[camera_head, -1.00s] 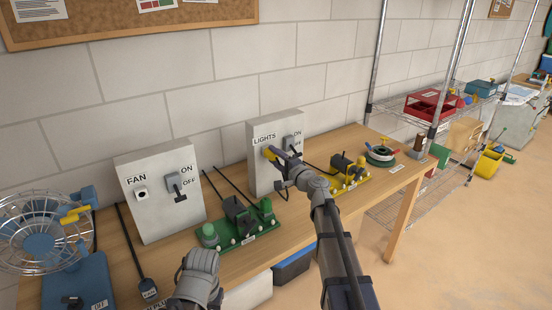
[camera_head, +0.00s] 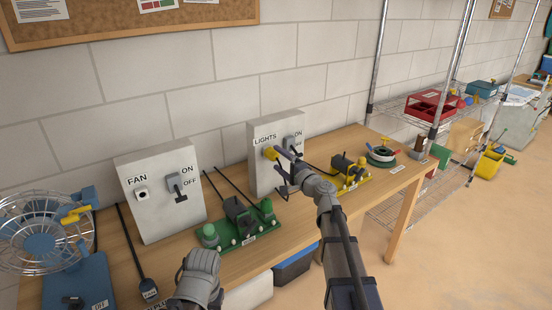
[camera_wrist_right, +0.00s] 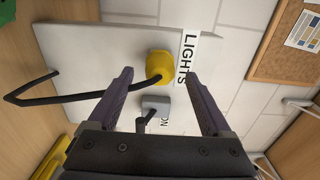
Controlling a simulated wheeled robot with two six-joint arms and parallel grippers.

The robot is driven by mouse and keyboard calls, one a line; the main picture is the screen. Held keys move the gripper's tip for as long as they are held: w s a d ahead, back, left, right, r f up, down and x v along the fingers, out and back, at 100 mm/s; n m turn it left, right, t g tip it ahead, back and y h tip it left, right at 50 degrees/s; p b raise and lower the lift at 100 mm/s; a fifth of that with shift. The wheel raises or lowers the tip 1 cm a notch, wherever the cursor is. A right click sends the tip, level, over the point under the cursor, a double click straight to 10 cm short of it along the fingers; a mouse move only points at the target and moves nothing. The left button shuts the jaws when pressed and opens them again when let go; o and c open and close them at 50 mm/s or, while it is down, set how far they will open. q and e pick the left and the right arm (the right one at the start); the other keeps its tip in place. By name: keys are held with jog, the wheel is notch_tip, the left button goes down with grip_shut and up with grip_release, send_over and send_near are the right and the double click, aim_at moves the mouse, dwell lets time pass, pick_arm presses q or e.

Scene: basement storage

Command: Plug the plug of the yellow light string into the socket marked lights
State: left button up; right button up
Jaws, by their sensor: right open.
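The yellow plug (camera_head: 269,152) sits against the front of the light-grey box marked LIGHTS (camera_head: 262,178), where its socket is hidden behind it. The wrist view shows the plug (camera_wrist_right: 160,65) from behind, with a black cord looping left from it. My right gripper (camera_head: 284,173) is open in front of the plug. In the wrist view its fingers (camera_wrist_right: 158,76) stand apart on either side of the plug's line, with visible gaps. The yellow light string (camera_head: 350,180) lies on the bench to the right.
The LIGHTS box has a lever switch (camera_head: 292,145) beside the plug. A FAN box (camera_head: 160,205), a green light string (camera_head: 238,222) and a blue fan (camera_head: 45,235) stand left. A metal shelf (camera_head: 435,110) is at right.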

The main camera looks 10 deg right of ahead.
jog(key=v, duration=0.5)
dwell(0.8)
